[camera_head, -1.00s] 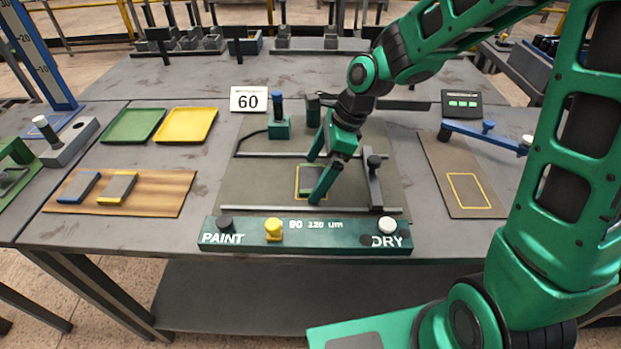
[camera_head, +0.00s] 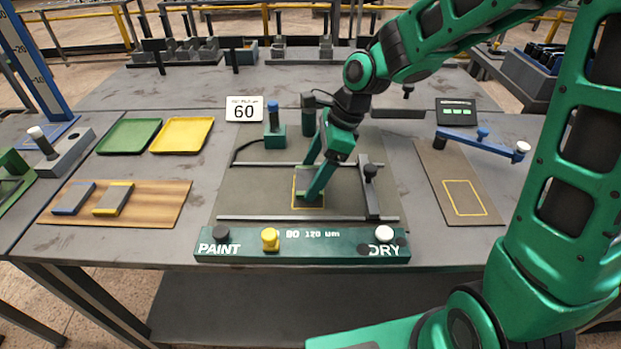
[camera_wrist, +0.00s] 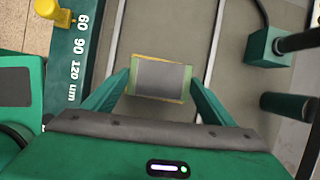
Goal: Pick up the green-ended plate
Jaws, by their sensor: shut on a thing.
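The green-ended plate (camera_wrist: 160,78) is a small grey plate with green ends, seen between my two fingers in the wrist view. In the head view it is mostly hidden behind my gripper (camera_head: 312,190), with a bit of green showing at the yellow-outlined rectangle (camera_head: 294,205). My gripper (camera_wrist: 158,88) is shut on the plate, one finger at each green end. It is low over the grey mat of the paint station. Whether the plate touches the mat is hard to tell.
A paint and dry panel (camera_head: 225,249) with knobs runs along the front. An upright post on a bar (camera_head: 370,190) stands just right of my gripper. Blue-ended (camera_head: 73,199) and yellow-ended (camera_head: 113,199) plates lie on a wooden board at left. Green (camera_head: 129,135) and yellow (camera_head: 181,135) trays sit behind.

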